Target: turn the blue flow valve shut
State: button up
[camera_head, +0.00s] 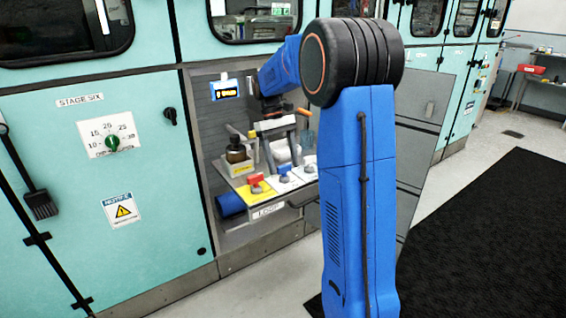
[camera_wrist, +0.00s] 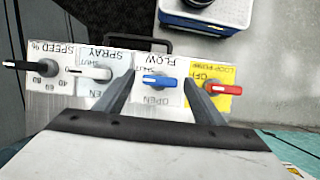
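The blue flow valve (camera_wrist: 163,80) is a short lever on the white FLOW plate (camera_wrist: 165,62), whose lettering appears upside down in the wrist view. The lever lies roughly crosswise between the SHUT and OPEN marks. My gripper (camera_wrist: 160,82) is open, with one finger on each side of the lever and visible gaps between. No contact shows, and the height of the fingertips over the plate is hard to judge. In the head view my gripper (camera_head: 276,140) is over the panel, and the blue lever (camera_head: 284,169) shows small below it.
Close by are the red loop-pump lever (camera_wrist: 222,89) on a yellow plate, the white spray lever (camera_wrist: 95,73) and the black speed lever (camera_wrist: 20,65). A brown bottle (camera_head: 236,150) stands at the panel's left. A blue-edged tray (camera_wrist: 205,22) lies beyond the panel.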

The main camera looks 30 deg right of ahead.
jog(key=v, duration=1.7)
jog(key=shift+w+r, duration=0.15)
jog(key=s+a+f+t, duration=0.2)
jog(key=s+a+f, duration=0.15)
jog(key=s, duration=0.55)
jog(key=s+a+f+t, duration=0.25)
jog(key=s+a, duration=0.25)
jog(key=s, duration=0.5)
jog(key=s+a+f+t, duration=0.2)
jog(key=s+a, duration=0.3)
jog(key=s, duration=0.4)
jog(key=s+a+f+t, duration=0.2)
jog(key=s+f, duration=0.7)
jog(key=shift+f+t, duration=0.25)
jog(key=shift+t, duration=0.1)
